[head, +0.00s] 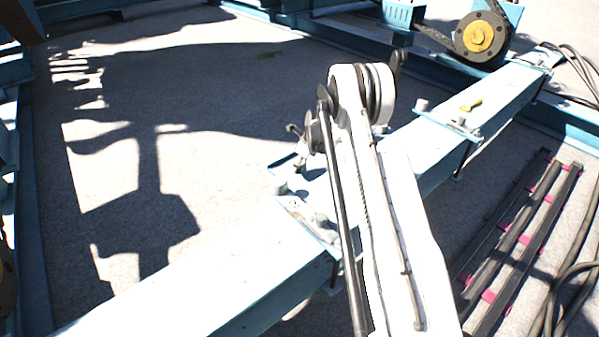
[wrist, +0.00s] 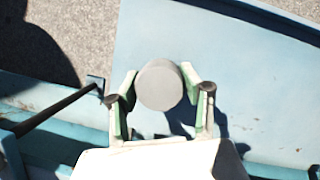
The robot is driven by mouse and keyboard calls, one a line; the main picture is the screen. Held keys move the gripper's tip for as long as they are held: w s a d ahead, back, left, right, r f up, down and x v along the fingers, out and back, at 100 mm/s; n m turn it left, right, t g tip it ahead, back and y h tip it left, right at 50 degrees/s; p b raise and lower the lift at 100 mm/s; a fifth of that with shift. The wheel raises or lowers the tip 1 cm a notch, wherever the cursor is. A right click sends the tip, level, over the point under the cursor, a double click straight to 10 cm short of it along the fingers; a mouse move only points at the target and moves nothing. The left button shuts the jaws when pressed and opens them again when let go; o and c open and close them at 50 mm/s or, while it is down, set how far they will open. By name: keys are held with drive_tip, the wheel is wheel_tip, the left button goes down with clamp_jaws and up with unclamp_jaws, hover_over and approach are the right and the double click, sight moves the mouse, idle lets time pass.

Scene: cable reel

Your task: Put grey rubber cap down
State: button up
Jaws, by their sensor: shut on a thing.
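The grey rubber cap (wrist: 159,88) is a round, flat-topped disc in the wrist view. My gripper (wrist: 160,80) has its two green-lined fingers on either side of the cap and is shut on it. The cap is over the pale blue steel surface (wrist: 250,70), and a shadow lies just right of it. I cannot tell whether the cap touches that surface. In the head view my white arm covers much of the middle of the pale blue beam (head: 235,250), and the cap cannot be made out there.
Small grey fittings (head: 421,105) and a yellow-green object (head: 471,104) sit on the beam's far part. A wheel with a yellow hub (head: 480,37) stands at the back right. Dark bars with pink pieces (head: 520,240) and black cables (head: 565,290) lie right. The concrete floor (head: 220,110) at left is clear.

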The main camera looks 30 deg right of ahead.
sight(300, 170)
wheel_tip(300, 170, down, 3)
drive_tip(key=shift+b, duration=0.5)
drive_tip(key=shift+r, duration=0.1)
drive_tip(key=o, duration=1.1)
drive_tip(key=shift+o, duration=0.2)
